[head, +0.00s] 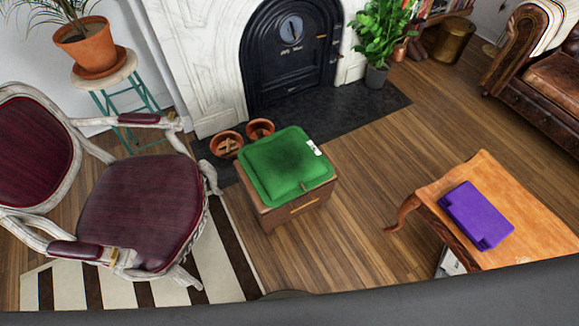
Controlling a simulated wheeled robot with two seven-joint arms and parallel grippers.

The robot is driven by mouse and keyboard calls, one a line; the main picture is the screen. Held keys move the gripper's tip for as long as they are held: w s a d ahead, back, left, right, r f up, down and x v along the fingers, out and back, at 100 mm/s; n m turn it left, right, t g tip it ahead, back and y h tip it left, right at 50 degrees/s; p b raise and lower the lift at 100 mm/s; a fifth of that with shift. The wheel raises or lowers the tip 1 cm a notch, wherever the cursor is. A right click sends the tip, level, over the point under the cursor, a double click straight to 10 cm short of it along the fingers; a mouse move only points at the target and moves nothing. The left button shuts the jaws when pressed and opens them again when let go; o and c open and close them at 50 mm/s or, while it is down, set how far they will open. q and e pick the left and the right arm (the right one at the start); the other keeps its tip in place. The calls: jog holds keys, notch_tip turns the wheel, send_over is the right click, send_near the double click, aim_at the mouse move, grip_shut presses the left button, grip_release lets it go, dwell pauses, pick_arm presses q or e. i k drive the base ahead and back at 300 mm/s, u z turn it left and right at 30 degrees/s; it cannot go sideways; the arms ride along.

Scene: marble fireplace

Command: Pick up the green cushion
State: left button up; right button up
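The green cushion (283,166) lies flat on top of a small wooden box-like stand (300,205) in the middle of the head view, in front of the fireplace. It has a darker patch in its middle. A small white and black item (314,147) sits at its right rear edge. Neither of my grippers shows in the head view. A dark grey curved part along the bottom edge hides the nearest floor.
A dark red armchair (142,205) stands left on a striped rug (232,250). A wooden table (545,228) with a purple object (477,215) stands right. Two terracotta pots (227,145) sit behind the cushion. Bare floor (365,190) lies between stand and table.

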aim_at(276, 165)
jog(key=z, duration=1.7)
jog(key=i, duration=1.25)
jog(key=u, duration=2.3)
